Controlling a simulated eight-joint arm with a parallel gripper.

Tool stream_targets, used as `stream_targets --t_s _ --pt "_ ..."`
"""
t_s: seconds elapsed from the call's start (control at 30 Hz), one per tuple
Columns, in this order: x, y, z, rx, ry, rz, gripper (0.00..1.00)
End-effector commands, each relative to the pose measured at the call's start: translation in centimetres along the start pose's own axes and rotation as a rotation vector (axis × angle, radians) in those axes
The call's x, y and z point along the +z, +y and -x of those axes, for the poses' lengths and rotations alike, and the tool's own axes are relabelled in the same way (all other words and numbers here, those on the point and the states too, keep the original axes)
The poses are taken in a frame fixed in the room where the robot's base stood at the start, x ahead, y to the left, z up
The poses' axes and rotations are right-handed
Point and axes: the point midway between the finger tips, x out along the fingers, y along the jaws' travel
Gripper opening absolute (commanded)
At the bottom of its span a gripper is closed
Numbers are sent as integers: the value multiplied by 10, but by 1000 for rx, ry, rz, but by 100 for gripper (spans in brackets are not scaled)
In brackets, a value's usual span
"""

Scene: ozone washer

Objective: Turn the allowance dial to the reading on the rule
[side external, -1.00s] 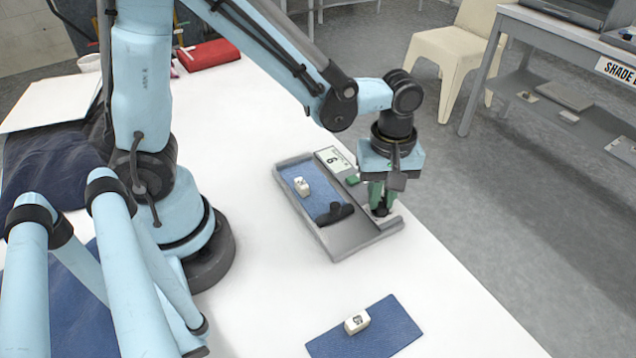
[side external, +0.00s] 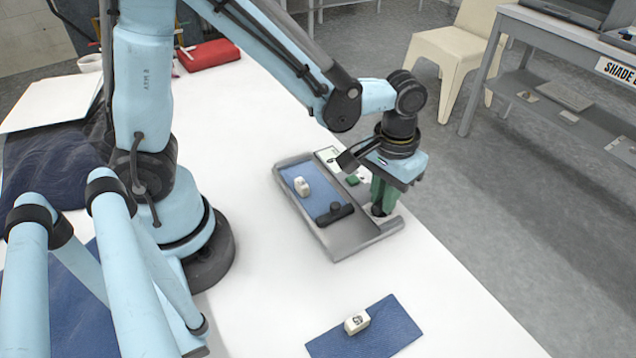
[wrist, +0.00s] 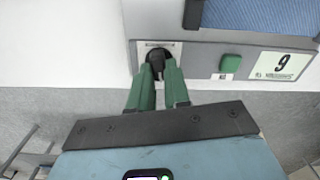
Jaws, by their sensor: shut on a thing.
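The dial (wrist: 156,60) is a small black knob on a pale square plate at one end of a grey tray (side external: 347,246). My gripper (wrist: 158,73) has its green fingers shut on the knob; it also shows in the side view (side external: 380,207), pointing down at the tray's near right corner. The fingers hide part of the knob, and I cannot read its marks. No separate rule can be made out.
A green button-like piece (wrist: 230,63) sits between card and dial. The tray holds a blue cloth (side external: 318,196), a white block (side external: 302,187) and a black bar (side external: 335,214). Another white block (side external: 357,322) lies on a blue cloth (side external: 385,330) nearby. The table's edge lies just beyond the tray.

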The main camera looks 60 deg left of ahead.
Motion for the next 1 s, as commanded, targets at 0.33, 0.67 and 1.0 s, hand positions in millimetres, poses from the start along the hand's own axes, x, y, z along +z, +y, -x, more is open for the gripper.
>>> stream_targets --t_s 0.33,0.67,1.0 --pt "0 2 0 0 0 -329 0" --pt "1 4 0 0 0 -640 0" --pt "2 4 0 0 0 -905 0"
